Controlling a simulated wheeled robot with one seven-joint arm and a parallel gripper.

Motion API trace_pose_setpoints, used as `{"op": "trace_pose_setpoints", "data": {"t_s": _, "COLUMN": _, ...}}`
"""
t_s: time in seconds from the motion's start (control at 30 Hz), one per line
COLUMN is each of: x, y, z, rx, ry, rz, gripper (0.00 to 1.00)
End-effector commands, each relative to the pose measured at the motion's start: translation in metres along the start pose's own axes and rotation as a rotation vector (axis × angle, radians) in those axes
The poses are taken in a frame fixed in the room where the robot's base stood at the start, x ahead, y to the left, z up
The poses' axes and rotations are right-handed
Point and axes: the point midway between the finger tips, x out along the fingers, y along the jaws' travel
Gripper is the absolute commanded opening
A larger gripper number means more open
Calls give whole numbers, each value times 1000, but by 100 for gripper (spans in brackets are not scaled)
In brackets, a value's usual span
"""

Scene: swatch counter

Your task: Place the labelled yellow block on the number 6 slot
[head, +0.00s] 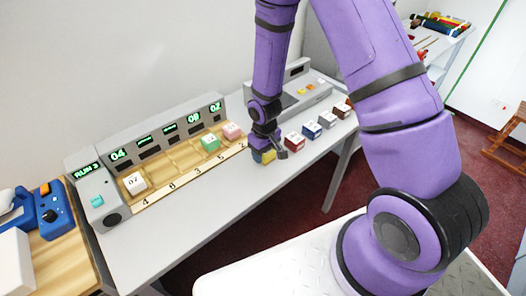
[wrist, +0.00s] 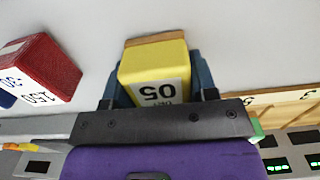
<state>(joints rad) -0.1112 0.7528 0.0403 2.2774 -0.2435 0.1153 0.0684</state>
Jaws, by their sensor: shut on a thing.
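The yellow block (head: 268,157) is between the fingers of my gripper (head: 266,150), at the right of the slot rack. In the wrist view, my gripper (wrist: 157,85) is shut on the yellow block (wrist: 153,62), with a dark finger on each side. Its white label reads 05, upside down there. I cannot tell whether it touches the counter. The wooden slot rack (head: 165,189) has numbers along its front edge; the second from left looks like 6 or 8, too small to be sure. That slot looks empty.
A white block (head: 134,182), a green block (head: 210,143) and a pink block (head: 232,131) sit in the rack. Displays stand behind it. Right of my gripper, a red block (head: 294,141), a blue block (head: 312,130) and others stand in a row. The counter front (head: 190,210) is clear.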

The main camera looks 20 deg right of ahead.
Motion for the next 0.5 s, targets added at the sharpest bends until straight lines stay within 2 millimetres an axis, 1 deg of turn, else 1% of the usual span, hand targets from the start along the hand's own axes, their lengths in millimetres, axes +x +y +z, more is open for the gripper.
{"op": "trace_pose_setpoints", "data": {"t_s": 0.2, "x": 3, "y": 0, "z": 0, "rx": 0, "ry": -1, "rz": 0, "gripper": 30}}
{"op": "trace_pose_setpoints", "data": {"t_s": 0.23, "x": 2, "y": 0, "z": 0, "rx": 0, "ry": 0, "rz": 0, "gripper": 60}}
{"op": "trace_pose_setpoints", "data": {"t_s": 0.27, "x": 2, "y": 0, "z": 0, "rx": 0, "ry": 0, "rz": 0, "gripper": 66}}
{"op": "trace_pose_setpoints", "data": {"t_s": 0.3, "x": 2, "y": 0, "z": 0, "rx": 0, "ry": 0, "rz": 0, "gripper": 76}}
{"op": "trace_pose_setpoints", "data": {"t_s": 0.33, "x": 2, "y": 0, "z": 0, "rx": 0, "ry": 0, "rz": 0, "gripper": 78}}
{"op": "trace_pose_setpoints", "data": {"t_s": 0.5, "x": 2, "y": 0, "z": 0, "rx": 0, "ry": 0, "rz": 0, "gripper": 78}}
